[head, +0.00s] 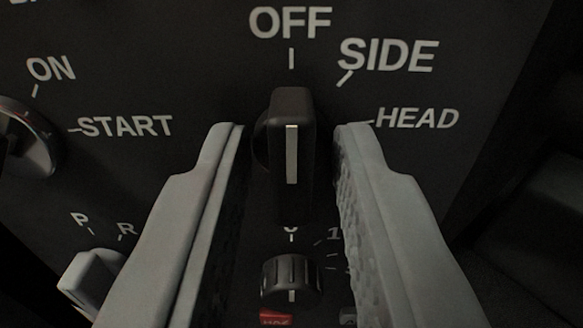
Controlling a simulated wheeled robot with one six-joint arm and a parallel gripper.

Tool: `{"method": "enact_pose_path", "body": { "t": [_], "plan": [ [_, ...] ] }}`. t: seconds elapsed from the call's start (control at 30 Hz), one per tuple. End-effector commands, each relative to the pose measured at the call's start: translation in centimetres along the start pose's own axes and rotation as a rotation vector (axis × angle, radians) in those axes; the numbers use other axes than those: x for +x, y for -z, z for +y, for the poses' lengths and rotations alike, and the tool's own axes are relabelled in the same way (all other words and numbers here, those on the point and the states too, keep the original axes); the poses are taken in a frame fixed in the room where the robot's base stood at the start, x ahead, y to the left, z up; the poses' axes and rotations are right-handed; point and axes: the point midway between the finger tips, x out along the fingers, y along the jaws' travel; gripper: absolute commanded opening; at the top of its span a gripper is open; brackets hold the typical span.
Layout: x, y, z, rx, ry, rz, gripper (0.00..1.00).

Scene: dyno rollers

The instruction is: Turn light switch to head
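The light switch (291,150) is a black rotary knob with a white line on its grip, in the middle of the head view. Its line is upright and points at the OFF mark (291,58). The SIDE label (387,56) and the HEAD label (417,118) are printed to its right. My gripper (290,135) is open, with one grey finger on each side of the knob. A gap shows between the knob and each fingertip, wider on the left at the upper part. The knob's base is partly hidden behind its grip.
A metal ignition switch (30,140) with ON and START labels is at the left edge. A grey P/R selector (92,278) sits at lower left. A small black ribbed knob (291,279) is below the switch, between my fingers. The dark panel ends at the right.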

Motion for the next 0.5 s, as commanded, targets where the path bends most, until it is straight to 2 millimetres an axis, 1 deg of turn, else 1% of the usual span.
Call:
{"method": "enact_pose_path", "body": {
  "t": [0.27,0.5],
  "plan": [
    [-0.02,-0.02,0.01,0.024,0.0,0.0,0.02],
    [-0.03,-0.04,0.04,0.144,0.0,0.0,0.02]
  ]
}}
